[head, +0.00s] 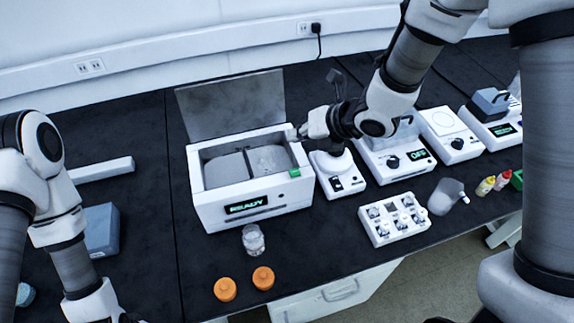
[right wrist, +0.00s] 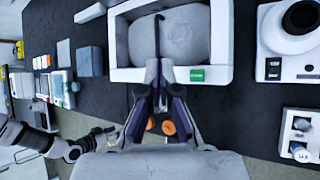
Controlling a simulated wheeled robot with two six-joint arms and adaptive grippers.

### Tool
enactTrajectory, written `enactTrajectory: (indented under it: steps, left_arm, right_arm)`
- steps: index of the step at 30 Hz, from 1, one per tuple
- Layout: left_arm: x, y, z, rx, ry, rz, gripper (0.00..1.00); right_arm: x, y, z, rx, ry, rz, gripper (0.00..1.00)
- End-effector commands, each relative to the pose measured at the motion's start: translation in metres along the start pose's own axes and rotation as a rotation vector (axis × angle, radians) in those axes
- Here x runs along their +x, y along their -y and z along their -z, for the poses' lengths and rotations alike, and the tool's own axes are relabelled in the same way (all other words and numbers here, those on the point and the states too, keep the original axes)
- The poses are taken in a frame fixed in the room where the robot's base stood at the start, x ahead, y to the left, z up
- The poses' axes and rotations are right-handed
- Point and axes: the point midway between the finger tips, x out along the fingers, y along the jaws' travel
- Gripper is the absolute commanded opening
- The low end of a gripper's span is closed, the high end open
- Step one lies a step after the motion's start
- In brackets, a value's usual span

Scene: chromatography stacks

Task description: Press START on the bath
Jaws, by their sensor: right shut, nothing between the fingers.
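The bath (head: 215,212) is a white box with its grey lid raised at the back and a display reading READY. Its green button (head: 294,172) sits at the front right corner of the rim; it also shows in the right wrist view (right wrist: 196,75), with lettering too small to read. My right gripper (head: 293,134) is shut and empty, near the bath's back right corner in the head view. In the right wrist view its closed fingertips (right wrist: 158,63) appear left of the green button, apart from it. My left arm is at the lower left; its finger state is unclear.
A white device with a round top (head: 334,165) stands close to the bath's right side. A hotplate-like unit (head: 397,160) is further right. A glass jar (head: 253,239) and two orange caps (head: 263,278) lie in front. A white block with several small parts (head: 394,220) is front right.

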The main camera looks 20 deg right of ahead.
Motion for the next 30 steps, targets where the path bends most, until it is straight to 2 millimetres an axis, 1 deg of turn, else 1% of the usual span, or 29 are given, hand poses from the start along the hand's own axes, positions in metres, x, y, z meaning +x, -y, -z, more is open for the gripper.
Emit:
enactTrajectory:
  steps: [6, 11, 22, 24, 27, 30]
  left_arm:
    - [0.002, 0.0, 0.0, 0.0, 0.0, 0.0, 0.67]
    - [0.01, 0.0, 0.0, 0.0, 0.0, 0.0, 0.67]
    - [0.046, 0.0, 0.0, 0.0, 0.0, 0.0, 0.67]
    - [0.059, 0.0, 0.0, 0.0, 0.0, 0.0, 0.67]
    - [0.068, 0.001, 0.0, 0.0, 0.0, 0.0, 0.67]
    - [0.07, 0.001, 0.0, 0.0, 0.0, 0.0, 0.67]
  right_arm:
    - [0.002, 0.001, 0.001, 0.002, -0.001, 0.0, 0.0]
    - [0.01, 0.008, 0.008, 0.005, -0.002, 0.001, 0.0]
    - [0.048, 0.035, 0.035, 0.004, -0.002, 0.001, 0.0]
    - [0.056, 0.041, 0.041, 0.003, 0.0, 0.0, 0.0]
    - [0.061, 0.044, 0.045, 0.003, 0.0, 0.0, 0.0]
    - [0.063, 0.046, 0.046, 0.003, 0.0, 0.0, 0.0]
